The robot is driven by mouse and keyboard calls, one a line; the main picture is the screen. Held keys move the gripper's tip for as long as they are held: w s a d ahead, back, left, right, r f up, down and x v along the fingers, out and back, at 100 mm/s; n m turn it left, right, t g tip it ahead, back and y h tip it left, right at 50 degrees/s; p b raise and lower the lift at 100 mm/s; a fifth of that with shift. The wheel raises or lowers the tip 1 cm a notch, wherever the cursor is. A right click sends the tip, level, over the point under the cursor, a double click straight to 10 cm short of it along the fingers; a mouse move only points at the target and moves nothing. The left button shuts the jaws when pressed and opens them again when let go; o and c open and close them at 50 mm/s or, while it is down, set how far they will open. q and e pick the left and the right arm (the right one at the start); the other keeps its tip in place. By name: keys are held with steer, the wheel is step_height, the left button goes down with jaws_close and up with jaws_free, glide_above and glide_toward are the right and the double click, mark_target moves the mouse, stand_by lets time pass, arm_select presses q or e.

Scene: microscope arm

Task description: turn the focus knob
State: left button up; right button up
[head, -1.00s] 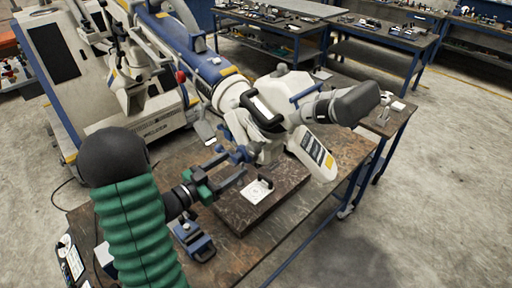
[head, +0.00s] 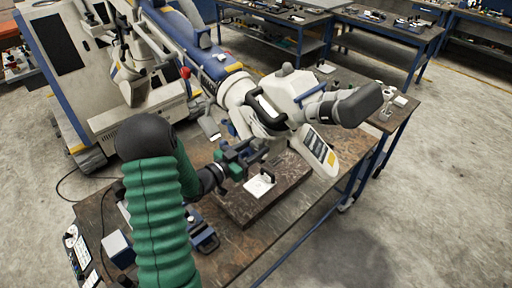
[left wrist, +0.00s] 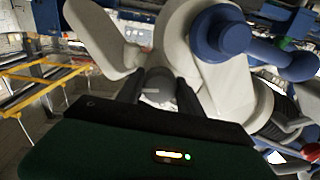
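The microscope head (head: 290,90) is white, with a grey eyepiece part (head: 355,105) at its right, and hangs over the workbench. My left gripper (head: 255,152) is right under and beside it. In the left wrist view its two dark fingers (left wrist: 158,92) are apart, with a pale rounded part (left wrist: 157,96) of the microscope showing between or just beyond them. I cannot tell whether they touch it. A large round blue knob (left wrist: 220,32) is above right of the fingers; I cannot tell whether it is the focus knob. My right gripper is not in view.
A dark slab (head: 265,200) with a white plate (head: 259,186) lies below the gripper on the brown workbench (head: 235,250). A blue clamp-like device (head: 205,240) sits left of the slab.

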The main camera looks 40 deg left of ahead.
arm_select(q)
steer(key=shift+f, duration=0.15)
steer(key=c, duration=0.6)
steer(key=shift+n, duration=0.7)
steer(key=shift+n+p, duration=0.45)
steer(key=shift+n, duration=0.65)
steer(key=o, duration=1.4)
steer(key=shift+a, duration=0.1)
steer(key=shift+c, duration=0.2)
